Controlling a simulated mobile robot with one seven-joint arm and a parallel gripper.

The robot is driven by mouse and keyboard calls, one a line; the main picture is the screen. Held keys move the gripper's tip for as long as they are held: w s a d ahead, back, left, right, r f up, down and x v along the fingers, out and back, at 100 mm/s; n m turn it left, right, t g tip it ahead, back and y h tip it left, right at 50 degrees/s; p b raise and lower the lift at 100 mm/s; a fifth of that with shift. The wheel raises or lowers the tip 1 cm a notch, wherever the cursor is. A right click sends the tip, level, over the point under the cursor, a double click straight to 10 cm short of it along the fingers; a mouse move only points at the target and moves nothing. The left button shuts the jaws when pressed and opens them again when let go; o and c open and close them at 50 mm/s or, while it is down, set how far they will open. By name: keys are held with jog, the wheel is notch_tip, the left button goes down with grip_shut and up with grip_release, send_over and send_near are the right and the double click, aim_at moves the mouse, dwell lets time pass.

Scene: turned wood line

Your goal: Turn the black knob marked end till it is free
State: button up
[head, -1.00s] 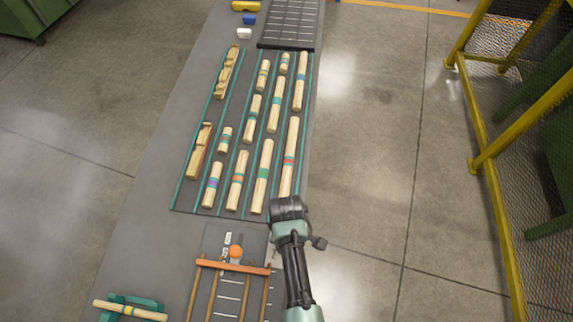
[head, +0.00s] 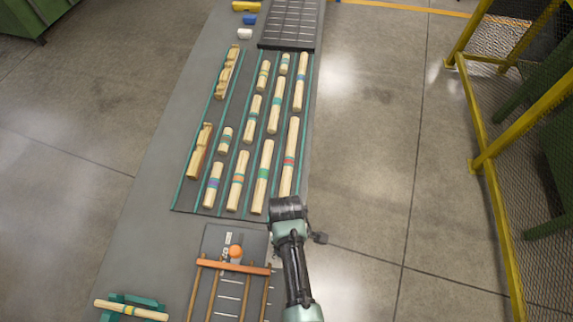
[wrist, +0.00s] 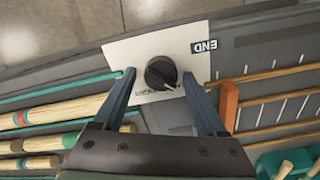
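The black knob (wrist: 161,73) sits on a white plate in the wrist view, with a light pointer line on its face. A dark label reading END (wrist: 205,46) is at the plate's upper right. My gripper (wrist: 159,76) is open, with one blue finger to the left of the knob and one to the right. Gaps show between both fingers and the knob; I cannot tell how high the fingertips are above the plate. In the head view my gripper (head: 288,207) is over the right edge of the bench, and the knob is hidden there.
Turned wood pieces (head: 240,180) lie in rows on the bench left of my arm. An orange bar (head: 233,266) crosses several wooden rods, with an orange ball (head: 235,251) behind it. A green stand (head: 132,309) holds one piece. Open floor lies to the right, before a yellow fence (head: 490,170).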

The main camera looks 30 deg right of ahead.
jog(key=shift+s, duration=0.1)
notch_tip(320, 180, up, 13)
jog(key=shift+b, duration=0.3)
dwell(0.4)
dwell(0.5)
